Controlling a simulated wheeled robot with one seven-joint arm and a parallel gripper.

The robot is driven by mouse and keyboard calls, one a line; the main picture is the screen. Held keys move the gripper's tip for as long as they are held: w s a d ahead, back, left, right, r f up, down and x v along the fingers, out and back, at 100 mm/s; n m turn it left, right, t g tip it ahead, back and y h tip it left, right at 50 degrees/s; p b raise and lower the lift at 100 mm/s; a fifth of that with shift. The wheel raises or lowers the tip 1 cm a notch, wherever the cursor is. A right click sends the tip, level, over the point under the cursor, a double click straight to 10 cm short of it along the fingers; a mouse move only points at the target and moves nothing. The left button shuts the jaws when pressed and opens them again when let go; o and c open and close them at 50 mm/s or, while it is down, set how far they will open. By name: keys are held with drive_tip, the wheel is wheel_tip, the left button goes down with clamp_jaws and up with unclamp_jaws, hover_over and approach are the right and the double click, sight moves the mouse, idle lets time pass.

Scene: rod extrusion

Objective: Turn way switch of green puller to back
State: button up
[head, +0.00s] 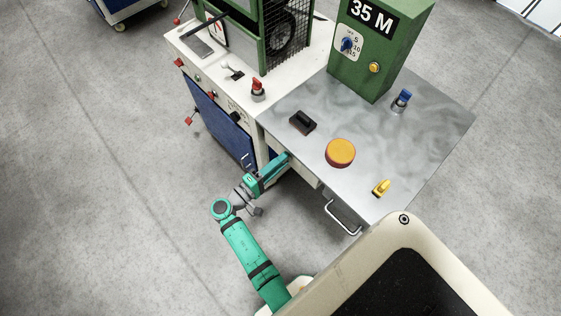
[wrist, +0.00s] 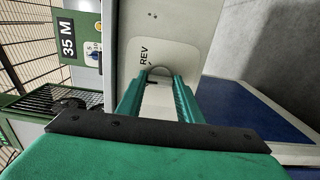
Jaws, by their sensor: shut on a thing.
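The green puller's box marked "35 M" (head: 385,45) stands on the metal-topped table (head: 400,135); it also shows at the left of the wrist view (wrist: 70,48). In the wrist view a pale panel (wrist: 185,40) carries the letters "REV". Below the letters is a small rounded grey knob (wrist: 158,70), apparently the way switch. My gripper (wrist: 160,80) has its two green fingers on either side of it and is shut on it. In the head view my gripper (head: 287,157) is at the table's front side, below the top; the knob is hidden there.
A white cabinet (head: 215,95) with a red knob (head: 257,87) stands to the left. A drawer handle (head: 343,219) sticks out near my arm. Left floor is clear.

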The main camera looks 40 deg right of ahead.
drive_tip(key=shift+m, duration=4.6)
drive_tip(key=o, duration=1.1)
drive_tip(key=a, duration=1)
drive_tip(key=shift+s+a, duration=0.4)
drive_tip(key=shift+f, duration=0.1)
